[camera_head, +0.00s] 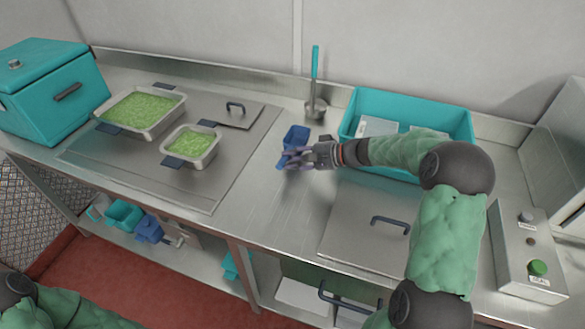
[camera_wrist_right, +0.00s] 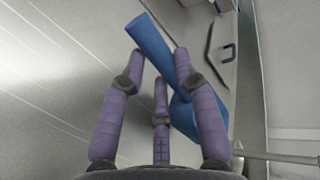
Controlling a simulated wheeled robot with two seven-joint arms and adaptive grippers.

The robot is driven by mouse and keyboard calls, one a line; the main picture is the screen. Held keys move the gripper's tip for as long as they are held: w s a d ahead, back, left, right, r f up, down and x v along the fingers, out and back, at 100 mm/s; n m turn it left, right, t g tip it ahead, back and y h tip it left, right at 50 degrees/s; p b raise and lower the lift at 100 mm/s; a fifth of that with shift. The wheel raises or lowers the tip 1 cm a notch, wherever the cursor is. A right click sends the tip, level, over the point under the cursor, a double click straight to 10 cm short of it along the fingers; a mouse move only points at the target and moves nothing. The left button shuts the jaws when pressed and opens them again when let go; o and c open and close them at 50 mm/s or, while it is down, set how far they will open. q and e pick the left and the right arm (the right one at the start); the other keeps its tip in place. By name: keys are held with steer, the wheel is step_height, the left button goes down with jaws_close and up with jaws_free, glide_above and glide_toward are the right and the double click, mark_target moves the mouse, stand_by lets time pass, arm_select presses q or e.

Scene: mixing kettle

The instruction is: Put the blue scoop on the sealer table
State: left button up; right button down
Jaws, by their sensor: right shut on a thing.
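The blue scoop (camera_head: 297,136) is at the middle of the steel counter (camera_head: 262,205), in the grip of my right gripper (camera_head: 288,158). In the right wrist view, the purple fingers of the gripper (camera_wrist_right: 160,85) close around the handle of the scoop (camera_wrist_right: 152,42); its wider part is partly behind a finger. I cannot tell whether the scoop touches the counter. My left gripper is out of view; only part of my left arm shows at the bottom left. Which surface is the sealer table is not clear.
Two steel pans of green food (camera_head: 142,110) (camera_head: 191,147) sit on the left. A teal bin (camera_head: 355,103) and a ladle (camera_head: 315,80) stand behind my right gripper. A lidded hatch (camera_head: 350,225) and a control box (camera_head: 522,250) are to the right. Bare counter lies in front.

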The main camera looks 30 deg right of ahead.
steer(key=shift+f+b, duration=0.6)
steer(key=shift+f, duration=0.9)
steer(key=shift+f, duration=0.2)
steer(key=c, duration=0.9)
jaws_free()
steer(key=shift+r, duration=0.15)
steer(key=shift+d+r, duration=0.1)
steer(key=shift+r, duration=0.1)
steer(key=p+v, duration=0.3)
steer(key=v, duration=0.7)
steer(key=shift+s+d+r, duration=0.1)
steer(key=shift+s+d, duration=0.1)
steer(key=shift+s+d+r+p, duration=0.2)
steer(key=shift+s+d+p, duration=0.15)
steer(key=shift+s+d, duration=0.1)
